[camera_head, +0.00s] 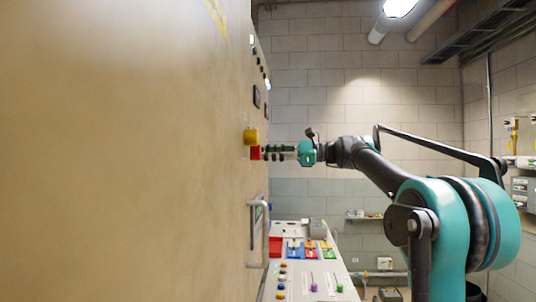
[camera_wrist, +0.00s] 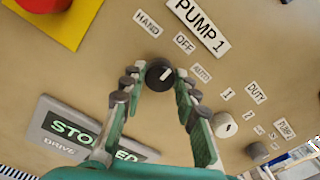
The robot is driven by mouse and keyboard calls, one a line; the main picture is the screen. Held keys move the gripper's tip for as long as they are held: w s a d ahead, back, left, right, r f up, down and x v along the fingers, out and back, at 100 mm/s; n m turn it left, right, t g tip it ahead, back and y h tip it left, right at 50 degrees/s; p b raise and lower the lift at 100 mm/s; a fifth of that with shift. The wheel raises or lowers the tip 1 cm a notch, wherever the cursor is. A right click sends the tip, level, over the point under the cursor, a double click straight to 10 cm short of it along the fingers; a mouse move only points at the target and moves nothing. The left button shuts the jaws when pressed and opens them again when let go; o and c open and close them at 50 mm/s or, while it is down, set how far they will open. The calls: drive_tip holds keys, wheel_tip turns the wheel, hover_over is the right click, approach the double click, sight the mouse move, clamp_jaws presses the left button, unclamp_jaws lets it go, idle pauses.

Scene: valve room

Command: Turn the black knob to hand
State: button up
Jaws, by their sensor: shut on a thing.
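The black knob (camera_wrist: 159,75) sits on the beige panel in the wrist view, under a PUMP 1 label (camera_wrist: 198,28). Around it are the labels HAND (camera_wrist: 148,23), OFF (camera_wrist: 184,43) and AUTO (camera_wrist: 202,72). Its white mark points up and right, between OFF and AUTO. My gripper (camera_wrist: 157,80) has its green fingers with grey pads on either side of the knob and is shut on it. In the head view my gripper (camera_head: 272,153) reaches left to the cabinet face; the knob is hidden there.
A white-faced knob (camera_wrist: 225,125) and a grey knob (camera_wrist: 257,151) lie right along the panel. A STOPPED display (camera_wrist: 75,130) is lower left, a red button (camera_wrist: 45,4) on yellow upper left. A handle (camera_head: 257,230) juts out below my gripper, above a console (camera_head: 310,275) with coloured controls.

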drive_tip(key=shift+n, duration=4.3)
drive_tip(key=o, duration=1.2)
drive_tip(key=shift+c, duration=0.2)
drive_tip(key=d, duration=1.2)
drive_tip(key=shift+s+f, duration=0.15)
drive_tip(key=shift+s, duration=0.2)
drive_tip(key=shift+s, duration=0.1)
